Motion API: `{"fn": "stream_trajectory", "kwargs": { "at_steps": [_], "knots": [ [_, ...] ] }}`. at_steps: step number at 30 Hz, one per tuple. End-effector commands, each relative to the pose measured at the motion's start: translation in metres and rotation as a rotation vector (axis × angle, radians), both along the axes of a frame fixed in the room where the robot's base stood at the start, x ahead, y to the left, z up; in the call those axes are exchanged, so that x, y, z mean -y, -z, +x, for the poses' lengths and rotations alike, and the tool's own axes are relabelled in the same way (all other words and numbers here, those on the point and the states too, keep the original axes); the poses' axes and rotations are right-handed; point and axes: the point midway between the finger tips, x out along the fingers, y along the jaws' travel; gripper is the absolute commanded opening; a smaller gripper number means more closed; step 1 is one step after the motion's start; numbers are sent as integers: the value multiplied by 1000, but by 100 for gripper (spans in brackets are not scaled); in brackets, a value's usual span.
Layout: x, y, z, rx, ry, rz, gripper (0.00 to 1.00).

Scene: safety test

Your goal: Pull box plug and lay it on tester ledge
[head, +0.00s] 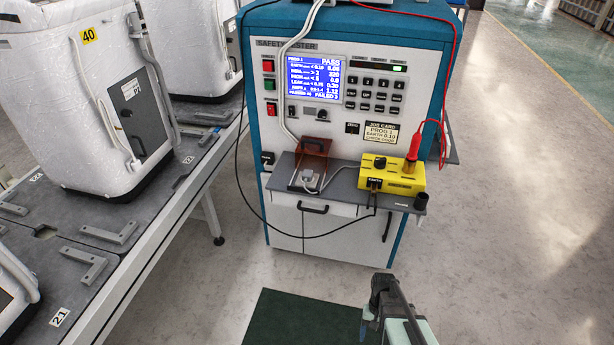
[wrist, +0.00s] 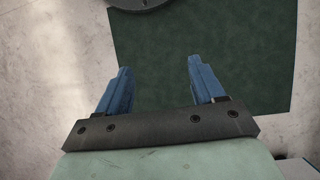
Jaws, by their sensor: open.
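The teal and white safety tester (head: 345,125) stands ahead with a grey ledge (head: 343,193) on its front. A yellow box (head: 405,181) sits on the right part of the ledge. A dark plug (head: 374,184) appears to be in its front face, with a black cable hanging below. A grey-white plug-like piece (head: 307,178) with a pale cable lies at the ledge's left, by a brown see-through cover (head: 315,150). My gripper (head: 384,290) is low in front of the tester, apart from the ledge. In the wrist view its blue fingers (wrist: 157,88) are open and empty.
A red probe (head: 413,148) with a red lead stands at the yellow box. A conveyor (head: 150,235) with white appliances runs along the left. A green mat (head: 290,318) lies on the floor.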

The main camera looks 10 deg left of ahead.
Motion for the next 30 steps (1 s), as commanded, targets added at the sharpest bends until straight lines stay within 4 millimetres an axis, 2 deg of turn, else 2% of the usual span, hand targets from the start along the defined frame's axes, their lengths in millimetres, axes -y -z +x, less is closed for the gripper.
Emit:
{"fn": "stream_trajectory", "kwargs": {
  "at_steps": [1, 3, 12, 23, 30],
  "knots": [
    [-8, -5, 17, 12, -4, 1, 68],
    [-18, -14, 35, 27, -6, 1, 68],
    [-64, -60, 106, 84, -14, 3, 68],
    [-123, -126, 173, 144, -24, 13, 68],
    [-166, -177, 211, 183, -31, 24, 68]
  ]
}}
